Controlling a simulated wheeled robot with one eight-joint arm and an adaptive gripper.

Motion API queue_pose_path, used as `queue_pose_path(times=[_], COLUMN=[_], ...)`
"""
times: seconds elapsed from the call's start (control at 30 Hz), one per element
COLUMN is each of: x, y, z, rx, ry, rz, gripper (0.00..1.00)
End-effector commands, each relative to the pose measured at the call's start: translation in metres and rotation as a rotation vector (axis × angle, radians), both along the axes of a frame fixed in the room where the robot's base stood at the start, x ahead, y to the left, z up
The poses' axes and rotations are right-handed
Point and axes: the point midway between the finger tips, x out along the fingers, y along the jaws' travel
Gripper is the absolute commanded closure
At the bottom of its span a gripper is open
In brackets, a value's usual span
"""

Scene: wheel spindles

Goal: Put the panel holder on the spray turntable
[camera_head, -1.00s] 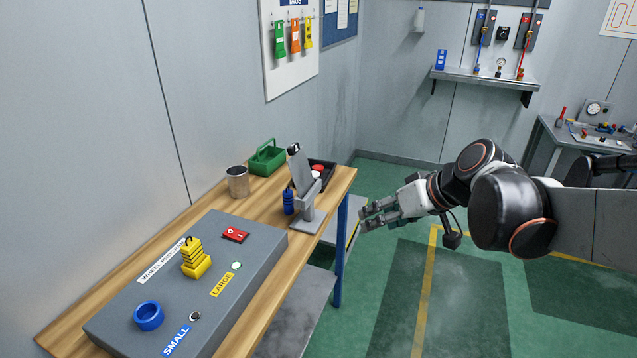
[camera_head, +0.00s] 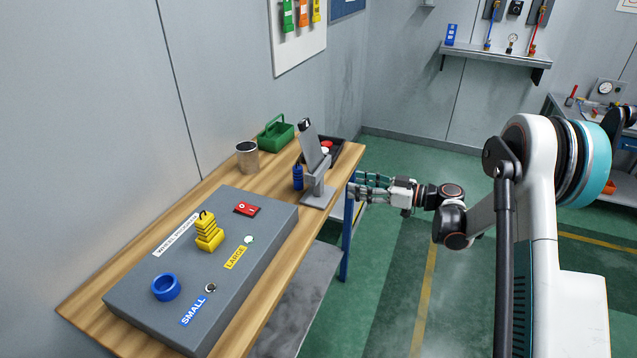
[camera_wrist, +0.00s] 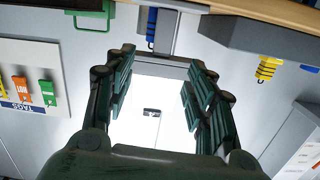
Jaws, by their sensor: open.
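The panel holder, which I take to be the grey stand with a tilted plate (camera_head: 311,148), stands upright near the bench's right edge. Its grey post also shows at the top of the upside-down wrist view (camera_wrist: 164,36). My gripper (camera_head: 352,186) is just right of the stand, pointing left at it, fingers spread. In the wrist view, my open fingers (camera_wrist: 158,68) frame the post and a bright pale face. Whether they touch it I cannot tell. I cannot make out a spray turntable in either view.
The wooden bench (camera_head: 262,303) carries a grey box (camera_head: 150,300) with a yellow stepped piece (camera_head: 208,235) and blue ring (camera_head: 166,287). Green floor lies open right.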

Motion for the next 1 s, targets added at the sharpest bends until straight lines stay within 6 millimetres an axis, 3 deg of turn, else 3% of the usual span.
queue_pose_path(times=[0.1, 0.3, 0.7, 1.0], x=[0.003, 0.004, 0.026, 0.032], y=[-0.004, -0.001, 0.062, 0.080], z=[-0.017, -0.028, -0.029, -0.028], rx=[0.038, 0.064, 0.064, 0.063], ry=[-0.063, -0.109, -0.110, -0.110], rz=[0.015, 0.024, 0.026, 0.024], gripper=[0.50, 0.50, 0.50, 0.50])
